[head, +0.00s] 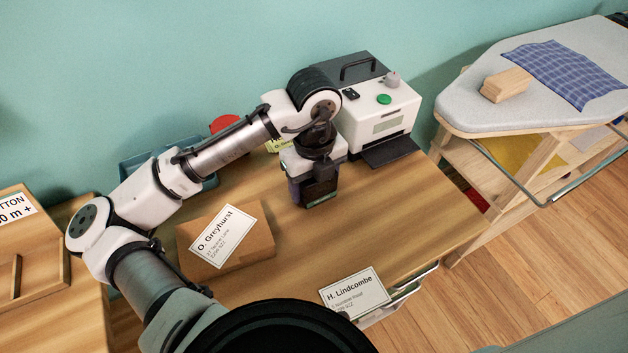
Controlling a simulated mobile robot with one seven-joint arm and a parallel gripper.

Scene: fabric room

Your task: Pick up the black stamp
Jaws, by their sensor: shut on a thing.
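My gripper (314,192) points down over the wooden table, just in front of the white machine. It is shut on a dark block, which I take to be the black stamp. My gripper and wrist hide most of it, so its shape is hard to make out. A thin pale green edge shows low on the dark part. I cannot tell whether the block touches the table top.
A brown parcel (258,246) labelled O. Greyhurst lies left of my gripper. A card labelled H. Lindcombe (355,292) is at the table's front edge. The white machine (375,117) stands behind right, a blue-grey tray (148,157) behind left. An ironing board (470,104) is at right.

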